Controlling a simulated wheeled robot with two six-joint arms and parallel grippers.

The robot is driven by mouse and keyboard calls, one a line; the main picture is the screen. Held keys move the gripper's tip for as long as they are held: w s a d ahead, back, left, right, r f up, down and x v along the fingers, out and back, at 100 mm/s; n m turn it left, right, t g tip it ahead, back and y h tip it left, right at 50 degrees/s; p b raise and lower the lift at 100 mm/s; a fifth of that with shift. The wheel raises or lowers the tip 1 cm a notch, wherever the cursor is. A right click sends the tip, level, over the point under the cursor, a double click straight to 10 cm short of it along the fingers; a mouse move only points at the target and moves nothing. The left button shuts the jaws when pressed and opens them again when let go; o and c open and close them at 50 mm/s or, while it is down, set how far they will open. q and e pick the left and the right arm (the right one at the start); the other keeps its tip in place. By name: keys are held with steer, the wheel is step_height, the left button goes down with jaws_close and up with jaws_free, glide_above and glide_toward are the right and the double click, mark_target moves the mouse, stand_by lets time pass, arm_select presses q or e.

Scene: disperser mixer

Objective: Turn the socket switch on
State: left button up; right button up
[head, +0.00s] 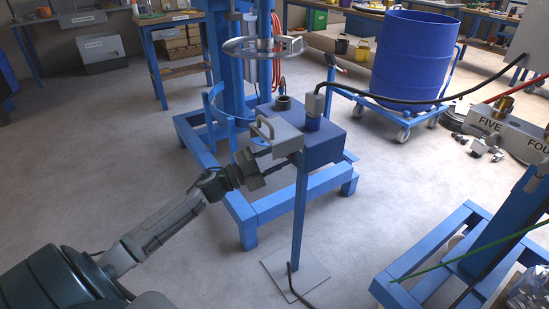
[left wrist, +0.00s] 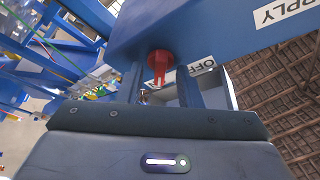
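The blue supply box (head: 322,148) stands on a thin post, and its underside and side fill the top of the left wrist view (left wrist: 215,25). The red switch (left wrist: 160,64) sticks out of the box with its narrow grip pointing toward my gripper; a white label reading OFF is beside it. My left gripper (head: 278,160) is at the near left side of the box. In the left wrist view its two fingers (left wrist: 160,88) are apart, with the switch's grip showing between them; contact cannot be told. The switch is hidden in the head view. My right gripper is not in view.
A grey part with a handle (head: 283,132) sits at the box's left. The blue mixer frame (head: 232,190) is behind; a blue drum (head: 413,58) stands back right.

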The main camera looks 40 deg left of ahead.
arm_select(q)
steer(key=shift+s+a+f, duration=0.2)
steer(key=shift+s, duration=0.1)
steer(key=p+v, duration=0.1)
steer(key=v, duration=0.9)
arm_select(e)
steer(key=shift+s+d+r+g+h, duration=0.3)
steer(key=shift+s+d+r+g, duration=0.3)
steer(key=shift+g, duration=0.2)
